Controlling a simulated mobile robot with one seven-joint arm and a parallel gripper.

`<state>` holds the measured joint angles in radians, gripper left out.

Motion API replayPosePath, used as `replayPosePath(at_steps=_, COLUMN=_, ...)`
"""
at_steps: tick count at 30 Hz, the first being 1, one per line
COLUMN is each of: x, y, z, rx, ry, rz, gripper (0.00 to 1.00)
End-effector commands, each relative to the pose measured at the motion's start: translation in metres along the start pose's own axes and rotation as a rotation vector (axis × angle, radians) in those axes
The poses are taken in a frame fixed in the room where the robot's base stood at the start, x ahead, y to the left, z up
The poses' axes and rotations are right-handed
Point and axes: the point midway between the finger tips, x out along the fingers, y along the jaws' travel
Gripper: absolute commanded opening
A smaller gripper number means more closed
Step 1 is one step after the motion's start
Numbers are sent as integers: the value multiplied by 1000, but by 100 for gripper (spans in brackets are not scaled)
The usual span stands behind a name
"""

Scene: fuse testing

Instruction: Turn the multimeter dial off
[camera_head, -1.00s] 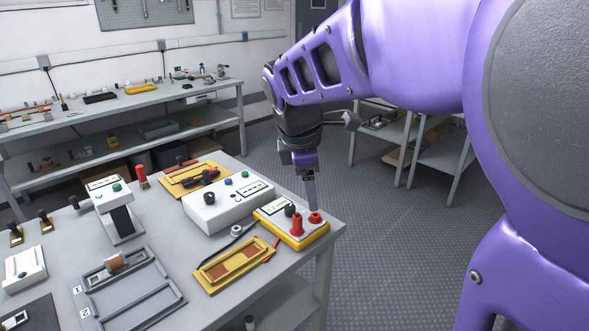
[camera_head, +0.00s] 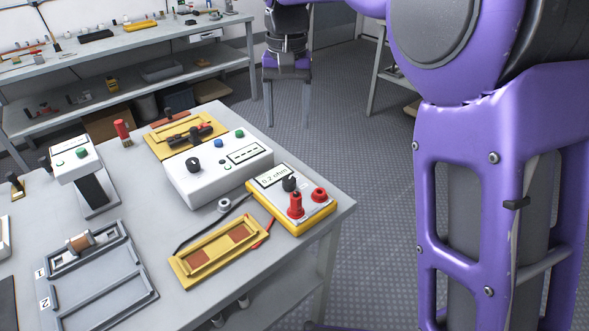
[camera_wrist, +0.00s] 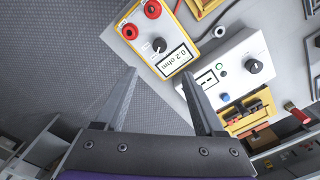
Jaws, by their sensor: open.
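The multimeter (camera_head: 273,200) is a yellow box with a pale face near the table's right corner. Its display reads 0.2 ohm. Its round black dial (camera_head: 290,184) has a white mark and sits beside the display, behind two red plugs (camera_head: 296,206). In the wrist view the dial (camera_wrist: 159,46) and display (camera_wrist: 175,59) are unobstructed, beyond my fingertips. My gripper (camera_head: 288,123) is open and empty, fingers down, past the table's far right edge and apart from the multimeter. In the wrist view its fingers (camera_wrist: 159,73) are spread wide.
A white instrument (camera_head: 215,175) with a black knob stands directly left of the multimeter. A yellow tray (camera_head: 190,271) with leads lies in front. A grey numbered fixture (camera_head: 100,290) is farther left. Open floor lies right of the table.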

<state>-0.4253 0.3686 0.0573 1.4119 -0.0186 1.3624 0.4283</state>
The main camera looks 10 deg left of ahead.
Motion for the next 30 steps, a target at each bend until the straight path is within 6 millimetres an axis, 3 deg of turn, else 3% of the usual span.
replayPosePath(at_steps=18, x=131, y=1, z=0, rx=-2, ry=-2, rz=3, gripper=71)
replayPosePath(at_steps=24, x=156, y=1, z=0, rx=-3, ry=0, rz=2, gripper=71)
replayPosePath(at_steps=30, x=164, y=1, z=0, rx=-3, ry=1, rz=2, gripper=71)
